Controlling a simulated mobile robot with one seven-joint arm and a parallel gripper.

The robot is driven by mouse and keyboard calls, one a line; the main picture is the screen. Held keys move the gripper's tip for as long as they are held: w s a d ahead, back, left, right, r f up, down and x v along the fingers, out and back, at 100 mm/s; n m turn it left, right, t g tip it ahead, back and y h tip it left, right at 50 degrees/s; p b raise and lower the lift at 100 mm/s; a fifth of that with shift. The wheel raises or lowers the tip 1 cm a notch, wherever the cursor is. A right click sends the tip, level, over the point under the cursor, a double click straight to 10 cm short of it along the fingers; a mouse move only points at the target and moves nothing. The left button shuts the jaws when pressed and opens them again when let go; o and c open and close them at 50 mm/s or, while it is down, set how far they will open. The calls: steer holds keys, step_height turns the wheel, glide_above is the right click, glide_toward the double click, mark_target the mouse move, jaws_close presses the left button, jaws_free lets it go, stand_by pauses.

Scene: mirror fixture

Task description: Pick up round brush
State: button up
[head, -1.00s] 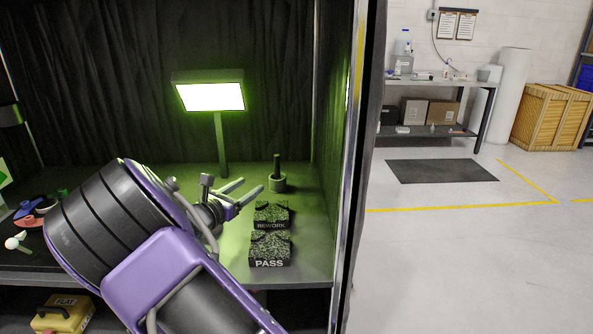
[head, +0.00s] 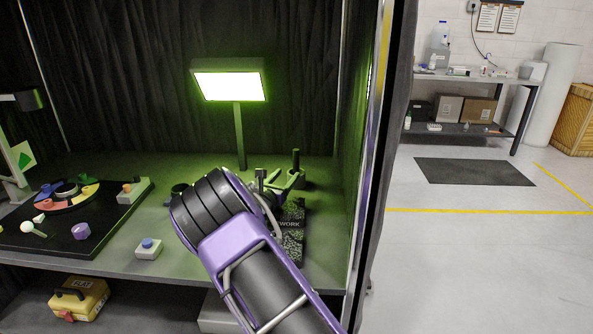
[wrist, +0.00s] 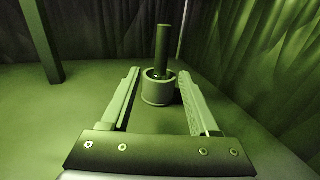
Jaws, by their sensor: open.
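What looks like the round brush (head: 296,163) is a dark upright stick standing in a short round cup (head: 297,182) on the bench, right of the lamp post. In the wrist view the stick (wrist: 162,48) stands in the cup (wrist: 157,92), straight ahead. The brush's lower end is hidden inside the cup. My gripper (head: 280,180) is open and empty, just left of the cup in the head view. In the wrist view its fingers (wrist: 160,76) point at the cup, which shows between the fingertips. I cannot tell whether the fingers touch it.
A lit lamp (head: 230,86) stands behind. My arm partly hides dark speckled blocks, one marked WORK (head: 291,224). A side post and curtain bound the right.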

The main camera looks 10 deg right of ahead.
mark_target(295, 165)
steer(key=x, duration=0.8)
steer(key=shift+d, duration=0.15)
jaws_close()
